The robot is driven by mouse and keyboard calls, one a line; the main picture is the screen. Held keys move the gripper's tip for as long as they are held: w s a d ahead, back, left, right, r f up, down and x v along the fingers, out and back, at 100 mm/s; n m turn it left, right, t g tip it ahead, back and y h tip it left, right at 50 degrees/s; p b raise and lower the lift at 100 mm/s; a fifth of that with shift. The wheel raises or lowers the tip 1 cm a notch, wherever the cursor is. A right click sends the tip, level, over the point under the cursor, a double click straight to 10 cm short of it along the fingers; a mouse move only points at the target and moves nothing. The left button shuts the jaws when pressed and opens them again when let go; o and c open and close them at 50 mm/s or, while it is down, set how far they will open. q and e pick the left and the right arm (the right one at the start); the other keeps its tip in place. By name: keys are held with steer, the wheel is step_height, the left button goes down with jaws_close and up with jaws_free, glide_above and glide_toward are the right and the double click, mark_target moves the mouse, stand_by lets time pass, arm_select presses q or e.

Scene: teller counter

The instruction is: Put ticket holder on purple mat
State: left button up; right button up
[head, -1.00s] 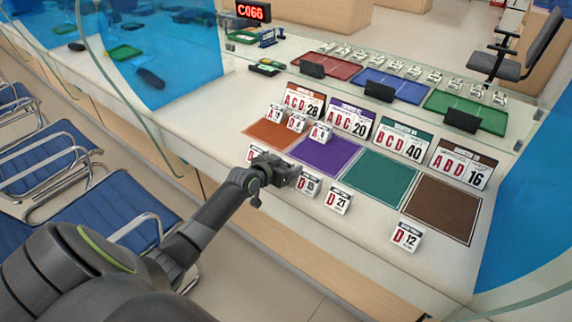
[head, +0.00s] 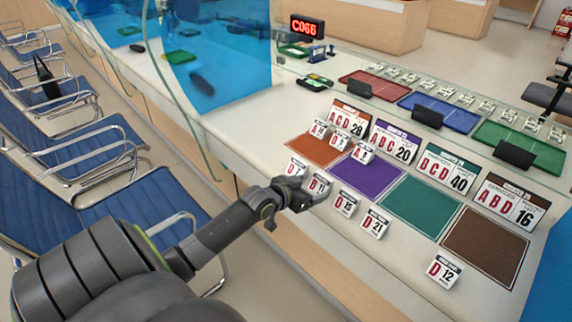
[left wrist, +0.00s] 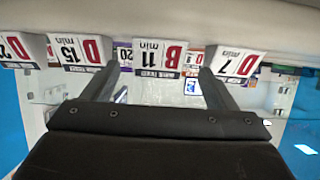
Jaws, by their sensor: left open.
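The purple mat (head: 367,175) lies between the orange and teal mats and has no ticket holder on its middle. Small white ticket holders stand in a row at the front of the counter: D 7 (head: 297,167), B 11 (head: 320,183), D 15 (head: 345,204) and D 21 (head: 374,224). My left gripper (head: 307,197) is open in front of B 11. In the left wrist view, B 11 (left wrist: 158,57) shows upside down between the open fingers, untouched. D 7 (left wrist: 235,66) and D 15 (left wrist: 78,50) stand on either side. My right gripper is out of view.
The orange mat (head: 315,149) has small holders at its right edge; the teal mat (head: 422,207) and brown mat (head: 485,247) are bare. Larger number signs (head: 395,142) stand behind the mats. D 12 (head: 443,270) stands apart at the front. A glass screen (head: 175,110) edges the counter.

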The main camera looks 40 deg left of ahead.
arm_select(q)
steer(key=v, duration=0.9)
steer(key=shift+s+p, duration=0.4)
steer(key=shift+p, duration=0.05)
steer(key=shift+r, duration=0.1)
